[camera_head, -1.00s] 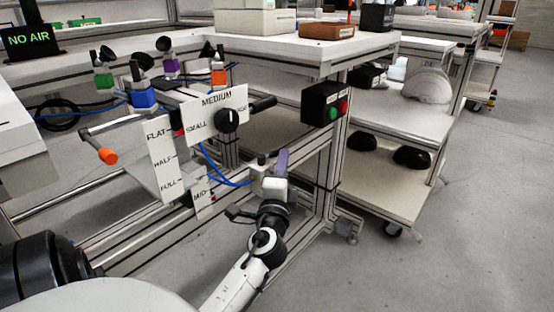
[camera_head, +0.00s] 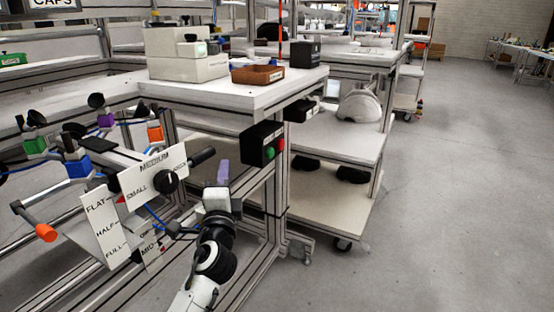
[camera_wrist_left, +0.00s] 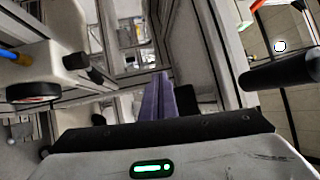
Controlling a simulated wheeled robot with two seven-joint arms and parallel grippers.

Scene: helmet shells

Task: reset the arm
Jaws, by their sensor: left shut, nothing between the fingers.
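My left arm comes in from the bottom of the head view, white with black joints. My left gripper (camera_head: 223,172) has purple fingers pointing up, just left of the bench frame's corner post. In the left wrist view its purple fingers (camera_wrist_left: 158,100) lie together, shut, with nothing between them. The gripper appears apart from the panels and the button box. My right gripper is not in view.
Left of the gripper is a white panel (camera_head: 140,190) marked MEDIUM and SMALL, with a black knob (camera_head: 166,182). A black button box (camera_head: 262,144) is on the bench frame above right. A helmet shell (camera_head: 361,106) sits on a shelf behind. The grey floor (camera_head: 450,200) at right is clear.

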